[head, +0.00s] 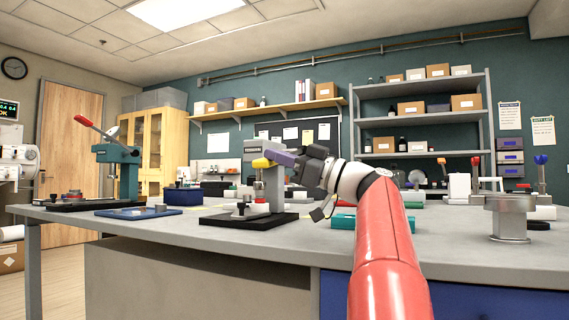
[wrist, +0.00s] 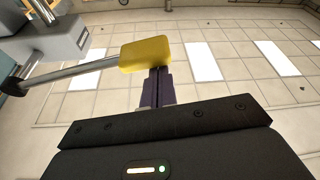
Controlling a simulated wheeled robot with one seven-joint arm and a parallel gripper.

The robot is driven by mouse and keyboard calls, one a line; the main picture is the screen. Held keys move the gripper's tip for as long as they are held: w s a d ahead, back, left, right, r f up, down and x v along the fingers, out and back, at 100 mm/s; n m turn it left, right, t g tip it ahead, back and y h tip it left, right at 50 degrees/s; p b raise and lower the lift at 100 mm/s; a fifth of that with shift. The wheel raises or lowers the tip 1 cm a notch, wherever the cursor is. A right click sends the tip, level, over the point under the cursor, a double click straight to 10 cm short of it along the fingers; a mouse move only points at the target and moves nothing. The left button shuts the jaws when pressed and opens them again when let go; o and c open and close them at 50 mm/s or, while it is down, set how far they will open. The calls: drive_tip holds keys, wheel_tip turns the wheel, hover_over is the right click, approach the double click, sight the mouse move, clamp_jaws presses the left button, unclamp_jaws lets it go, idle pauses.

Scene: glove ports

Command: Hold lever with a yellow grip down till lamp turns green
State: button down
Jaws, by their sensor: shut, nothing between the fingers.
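The grey press (head: 272,185) stands on a black base on the bench, left of my arm. Its lever ends in a yellow grip (head: 262,163), roughly level beside the press head. In the wrist view the yellow grip (wrist: 146,53) sits on a metal rod (wrist: 70,72) running left to the grey press head (wrist: 55,38). My gripper (head: 272,155) has purple fingers, shut and empty. Their tips (wrist: 157,70) meet the grip's edge in the wrist view; whether they touch or only overlap it, I cannot tell. I cannot make out a lamp on the press.
A teal press with a red-gripped lever (head: 84,122) stands at the left. A blue tray (head: 138,213) lies between the presses. A teal block (head: 343,222) lies near my arm. A grey round fixture (head: 509,218) stands at the right. The bench front (head: 140,231) is clear.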

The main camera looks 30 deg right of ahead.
drive_tip(key=s+r+v, duration=0.1)
drive_tip(key=r+v, duration=0.1)
drive_tip(key=v, duration=0.7)
drive_tip(key=shift+b, duration=0.45)
drive_tip(key=shift+s+d+f, duration=0.1)
drive_tip(key=shift+f, duration=0.05)
